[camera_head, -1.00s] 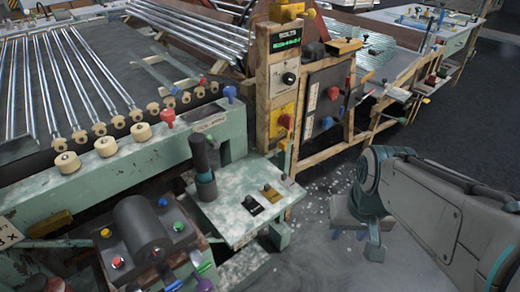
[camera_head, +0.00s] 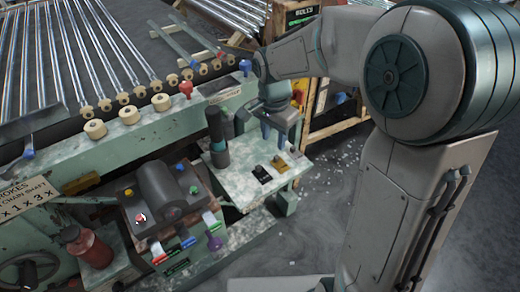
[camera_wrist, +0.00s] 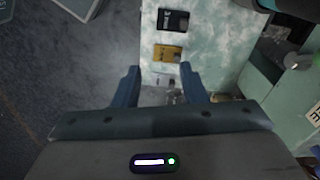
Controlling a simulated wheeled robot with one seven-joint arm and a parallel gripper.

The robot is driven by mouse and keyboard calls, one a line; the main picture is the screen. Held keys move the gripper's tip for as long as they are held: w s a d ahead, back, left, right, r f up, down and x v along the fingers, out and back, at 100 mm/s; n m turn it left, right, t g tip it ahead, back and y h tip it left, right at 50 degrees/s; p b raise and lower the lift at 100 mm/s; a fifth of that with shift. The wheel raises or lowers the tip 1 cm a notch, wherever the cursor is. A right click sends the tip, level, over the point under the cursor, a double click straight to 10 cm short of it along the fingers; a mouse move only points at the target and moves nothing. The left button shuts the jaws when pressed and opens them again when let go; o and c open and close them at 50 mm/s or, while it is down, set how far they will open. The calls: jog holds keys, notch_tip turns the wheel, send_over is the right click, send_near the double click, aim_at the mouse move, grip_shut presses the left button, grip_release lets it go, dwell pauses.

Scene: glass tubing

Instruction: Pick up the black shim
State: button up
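The black shim (camera_head: 262,174) lies flat on the pale, speckled worktop (camera_head: 240,188) near its front right part. In the wrist view the black shim (camera_wrist: 173,20) shows at the top, with light markings on it. A yellow shim-like block (camera_head: 280,163) lies beside it; in the wrist view this yellow block (camera_wrist: 168,53) is between the black shim and my fingers. My gripper (camera_head: 275,135) is above the back right of the worktop, pointing down. In the wrist view my gripper (camera_wrist: 159,72) has its two blue fingers wide apart with nothing held between them.
A machine with a dark drum (camera_head: 160,188) and coloured knobs is further left. A roller bench with a red knob (camera_head: 186,88) is behind. Open floor lies to the right.

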jog(key=w+a+m, duration=0.2)
jog(key=w+a, duration=0.1)
send_near(262, 173)
jog(key=f, duration=0.2)
jog(key=w+f, duration=0.1)
jog(key=f, duration=0.3)
jog(key=shift+w+a+f+b, duration=0.1)
jog(key=shift+w+f+b, duration=0.15)
jog(key=shift+f+b, duration=0.05)
grip_shut()
